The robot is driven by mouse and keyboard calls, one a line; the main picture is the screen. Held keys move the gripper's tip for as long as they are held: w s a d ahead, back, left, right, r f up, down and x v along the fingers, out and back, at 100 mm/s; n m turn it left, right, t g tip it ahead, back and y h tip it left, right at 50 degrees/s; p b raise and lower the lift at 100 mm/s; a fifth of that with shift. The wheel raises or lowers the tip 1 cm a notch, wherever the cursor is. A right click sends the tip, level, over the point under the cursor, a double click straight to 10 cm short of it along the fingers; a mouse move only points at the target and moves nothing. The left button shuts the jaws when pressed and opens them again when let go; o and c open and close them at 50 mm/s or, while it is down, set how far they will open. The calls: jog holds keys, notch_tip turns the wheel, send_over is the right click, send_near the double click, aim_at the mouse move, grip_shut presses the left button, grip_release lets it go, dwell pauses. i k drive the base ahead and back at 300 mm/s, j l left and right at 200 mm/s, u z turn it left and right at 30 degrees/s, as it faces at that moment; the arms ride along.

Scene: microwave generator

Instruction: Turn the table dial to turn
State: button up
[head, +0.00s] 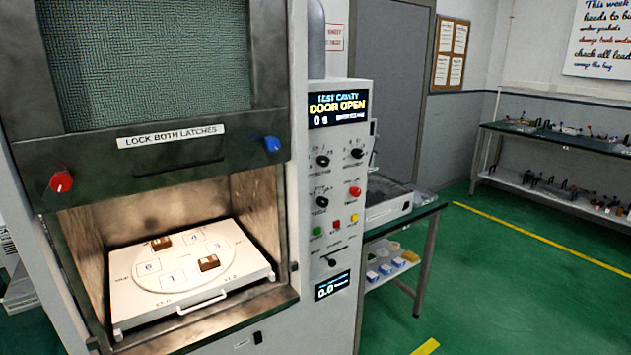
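The control panel (340,115) stands right of the test cavity. It carries three black dials: the upper left dial (323,160), the upper right dial (357,153) and the lower left dial (322,201). Their labels are too small to read, so I cannot tell which is the table dial or where each points. Inside the open cavity, a white tray (190,306) with a handle bears a round marked plate (185,266). Two small brown blocks, a rear block (161,243) and a front block (208,263), sit on it. My gripper is not in view.
The panel display (338,107) reads DOOR OPEN. The raised door (160,150) has a red latch knob (61,182) and a blue one (272,145). Green floor (500,270) is clear at right.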

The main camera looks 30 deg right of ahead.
aim_at(322, 202)
jog(key=i+l, duration=0.2)
jog(key=i, duration=0.15)
jog(key=i+l, duration=0.2)
jog(key=i, duration=0.2)
jog(key=i+l, duration=0.25)
jog(key=i+z, duration=0.05)
jog(key=i, duration=0.05)
